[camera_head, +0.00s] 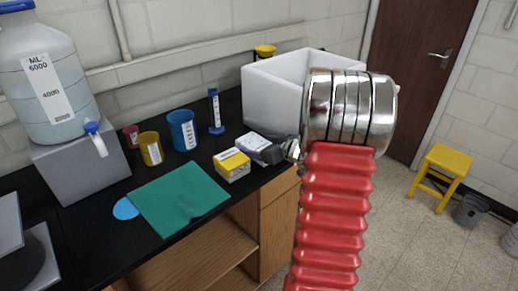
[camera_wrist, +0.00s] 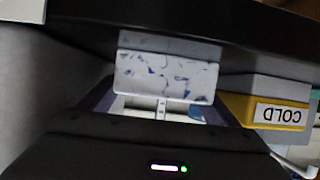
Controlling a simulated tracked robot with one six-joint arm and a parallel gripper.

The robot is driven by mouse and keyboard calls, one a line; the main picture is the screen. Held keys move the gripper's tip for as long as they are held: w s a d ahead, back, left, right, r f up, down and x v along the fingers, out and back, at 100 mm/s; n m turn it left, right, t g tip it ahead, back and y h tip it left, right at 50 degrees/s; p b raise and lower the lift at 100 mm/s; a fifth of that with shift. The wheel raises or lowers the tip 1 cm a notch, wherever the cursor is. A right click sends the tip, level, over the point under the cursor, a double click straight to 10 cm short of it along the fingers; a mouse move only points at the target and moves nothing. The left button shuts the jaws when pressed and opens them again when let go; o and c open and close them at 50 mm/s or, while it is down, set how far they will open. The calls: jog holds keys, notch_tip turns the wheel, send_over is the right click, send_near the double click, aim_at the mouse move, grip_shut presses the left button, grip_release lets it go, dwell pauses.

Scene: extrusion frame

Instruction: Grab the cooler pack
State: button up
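A white pack with blue flecks (camera_wrist: 165,78), which looks like the cooler pack, lies directly in front of my gripper in the wrist view. In the head view its white top (camera_head: 250,140) shows on the black bench beside a yellow-and-white box (camera_head: 232,164). My gripper (camera_wrist: 160,105) has its dark fingers spread wide, one toward each side of the pack's near end. In the head view my gripper (camera_head: 268,152) is low at the bench edge, right next to the pack. Whether the fingers touch the pack cannot be told.
The yellow box, labelled COLD (camera_wrist: 280,112), stands close to the right in the wrist view. A large white open container (camera_head: 270,90) stands behind the pack. A blue cup (camera_head: 183,130), yellow cup (camera_head: 150,148) and green cloth (camera_head: 180,198) are left along the bench.

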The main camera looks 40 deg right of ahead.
jog(key=c, duration=1.3)
jog(key=shift+o, duration=0.2)
jog(key=shift+r, duration=0.15)
notch_tip(320, 180, up, 28)
dwell(0.3)
